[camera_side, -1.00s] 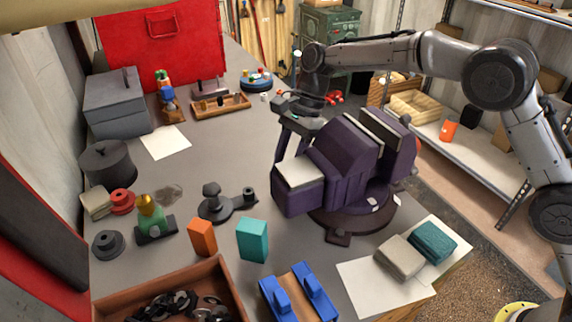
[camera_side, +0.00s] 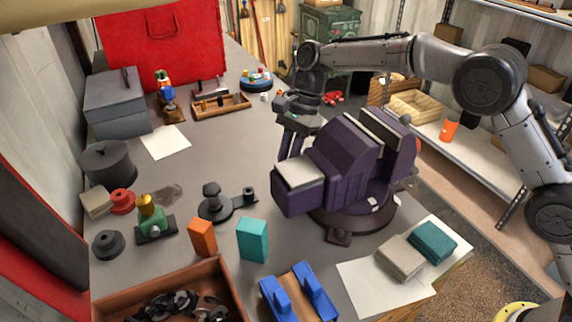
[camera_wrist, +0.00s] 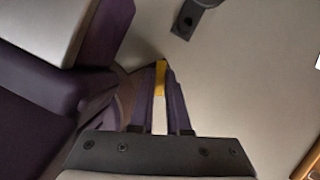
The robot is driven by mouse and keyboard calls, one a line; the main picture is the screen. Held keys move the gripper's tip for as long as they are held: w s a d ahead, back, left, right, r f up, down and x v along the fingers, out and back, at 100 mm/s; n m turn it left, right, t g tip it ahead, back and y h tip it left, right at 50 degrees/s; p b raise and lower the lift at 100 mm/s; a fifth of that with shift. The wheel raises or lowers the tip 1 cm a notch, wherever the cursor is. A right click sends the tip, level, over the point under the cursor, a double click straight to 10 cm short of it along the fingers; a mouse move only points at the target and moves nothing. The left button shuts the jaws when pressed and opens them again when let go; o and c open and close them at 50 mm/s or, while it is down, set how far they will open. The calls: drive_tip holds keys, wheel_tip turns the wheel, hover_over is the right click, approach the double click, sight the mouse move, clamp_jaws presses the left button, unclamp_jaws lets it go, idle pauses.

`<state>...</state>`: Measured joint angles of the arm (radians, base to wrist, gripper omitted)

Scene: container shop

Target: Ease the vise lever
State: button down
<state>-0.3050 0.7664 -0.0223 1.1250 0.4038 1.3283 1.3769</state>
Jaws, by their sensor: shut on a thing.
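The purple vise (camera_side: 345,160) stands on its round dark base on the grey workbench, and part of it shows at the left of the wrist view (camera_wrist: 35,105). My gripper (camera_side: 289,156) points down just behind and left of the vise body, which hides its fingertips in the side view. In the wrist view my gripper (camera_wrist: 161,80) is shut on a small yellow piece (camera_wrist: 160,77), seemingly part of the vise lever. The rest of the lever is hidden or cannot be made out.
A dark grey part with a knob (camera_side: 213,205) lies left of the vise. Orange (camera_side: 202,237) and teal (camera_side: 252,240) blocks, blue jaws (camera_side: 298,294) and a wooden tray (camera_side: 215,265) are at the front. The bench behind the dark part is mostly clear.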

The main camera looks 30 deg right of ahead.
drive_tip(key=n+g+h, duration=0.1)
drive_tip(key=n, duration=0.3)
drive_tip(key=shift+w+a, duration=0.1)
drive_tip(key=shift+w, duration=0.05)
drive_tip(key=shift+n+g+h, duration=0.35)
drive_tip(key=shift+n+h, duration=0.05)
drive_tip(key=shift+n, duration=0.95)
drive_tip(key=shift+n+g+h, duration=0.35)
drive_tip(key=shift+n+h, duration=0.05)
drive_tip(key=shift+n, duration=0.95)
drive_tip(key=c, duration=0.9)
unclamp_jaws()
